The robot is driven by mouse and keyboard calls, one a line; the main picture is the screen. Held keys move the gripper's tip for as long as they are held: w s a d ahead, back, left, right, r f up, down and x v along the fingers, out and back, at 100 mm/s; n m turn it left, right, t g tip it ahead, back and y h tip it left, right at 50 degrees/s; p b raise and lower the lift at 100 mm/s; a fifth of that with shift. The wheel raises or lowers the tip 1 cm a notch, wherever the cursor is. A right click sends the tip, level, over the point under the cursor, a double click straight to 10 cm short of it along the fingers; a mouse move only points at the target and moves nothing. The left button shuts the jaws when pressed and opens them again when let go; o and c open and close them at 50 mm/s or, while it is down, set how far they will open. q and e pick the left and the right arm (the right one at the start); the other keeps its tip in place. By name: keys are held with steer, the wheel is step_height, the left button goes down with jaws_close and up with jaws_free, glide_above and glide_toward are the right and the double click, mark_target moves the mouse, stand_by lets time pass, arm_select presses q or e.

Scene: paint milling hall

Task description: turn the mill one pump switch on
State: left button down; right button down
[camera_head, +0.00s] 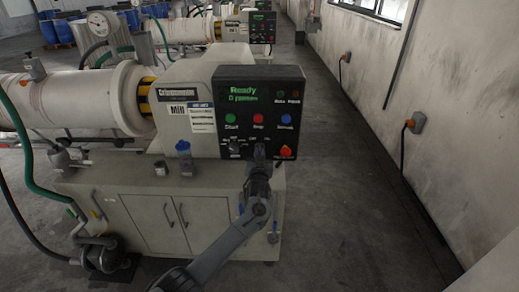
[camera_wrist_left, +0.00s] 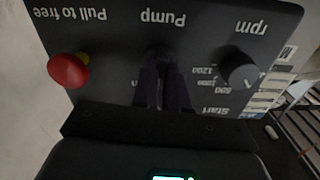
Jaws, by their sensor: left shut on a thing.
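The black control panel (camera_head: 259,92) of the nearest mill faces me, with a green display reading "Ready". In the left wrist view the panel appears upside down, and the word "Pump" (camera_wrist_left: 163,19) is printed by the switch at the fingertips. My left gripper (camera_head: 260,152) reaches the lower middle of the panel. In the left wrist view its dark fingers (camera_wrist_left: 162,85) are shut on the pump switch (camera_wrist_left: 158,52). The fingers hide most of the switch, so I cannot tell which way it points. My right gripper is not in view.
The rpm knob (camera_wrist_left: 239,68) and the red pull-to-free button (camera_wrist_left: 69,70) flank the pump switch. Green, red and blue buttons sit above it. The cabinet (camera_head: 200,215) stands below the panel. The floor (camera_head: 355,220) to the right is clear up to the wall.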

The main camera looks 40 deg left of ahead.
arm_select(q)
steer(key=shift+m+p, duration=1.25)
steer(key=shift+m, duration=1.05)
steer(key=c, duration=1.2)
jaws_free()
steer(key=shift+o, duration=0.2)
steer(key=p+v, duration=0.1)
steer(key=v, duration=1)
steer(key=shift+p, duration=0.4)
steer(key=shift+f, duration=0.1)
